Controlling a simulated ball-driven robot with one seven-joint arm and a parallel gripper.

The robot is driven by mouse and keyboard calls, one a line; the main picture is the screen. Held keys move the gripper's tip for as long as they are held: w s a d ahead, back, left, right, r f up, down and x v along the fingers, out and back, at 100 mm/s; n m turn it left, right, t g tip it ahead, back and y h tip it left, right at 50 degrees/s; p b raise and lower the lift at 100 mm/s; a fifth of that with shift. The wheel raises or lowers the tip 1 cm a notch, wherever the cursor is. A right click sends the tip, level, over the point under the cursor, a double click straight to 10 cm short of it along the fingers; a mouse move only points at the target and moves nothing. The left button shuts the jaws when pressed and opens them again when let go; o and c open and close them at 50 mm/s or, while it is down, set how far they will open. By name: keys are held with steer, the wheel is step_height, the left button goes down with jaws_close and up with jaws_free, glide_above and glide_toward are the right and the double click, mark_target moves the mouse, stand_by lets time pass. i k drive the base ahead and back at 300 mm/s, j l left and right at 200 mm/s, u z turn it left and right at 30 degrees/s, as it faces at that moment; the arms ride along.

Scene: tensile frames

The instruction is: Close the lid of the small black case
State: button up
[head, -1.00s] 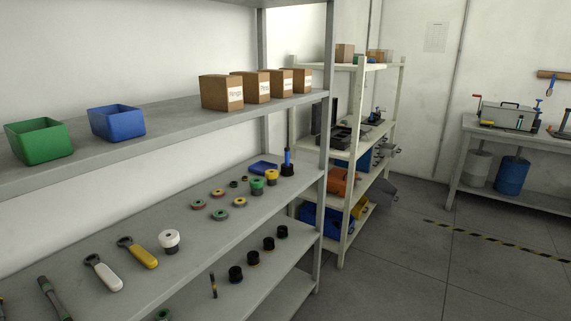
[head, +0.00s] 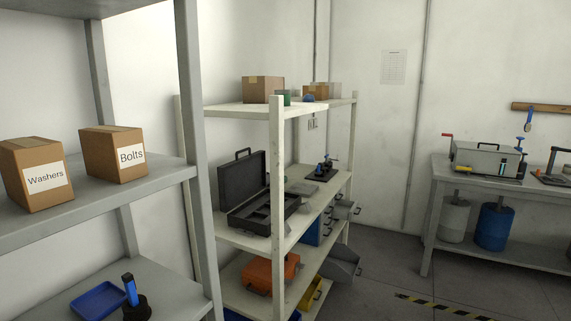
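The small black case (head: 262,212) stands on the middle shelf of the cream shelving unit, left of centre in the head view. Its lid (head: 243,180) is open and upright at the back, with a handle on its top edge. The base shows an insert with compartments. The unit's front post stands just beside the base's right part. My gripper is not in view.
A grey shelf unit with cardboard boxes (head: 113,153) fills the left foreground. An orange case (head: 270,271) is on the shelf below the black case. A workbench (head: 435,183) stands at the right.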

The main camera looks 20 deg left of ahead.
mark_target(240, 180)
steer(key=i+l+u, duration=0.1)
steer(key=i+u, duration=0.3)
steer(key=i, duration=0.15)
steer(key=i+l+u, duration=0.35)
steer(key=i, duration=0.2)
steer(key=i+l+u, duration=0.4)
steer(key=i, duration=0.05)
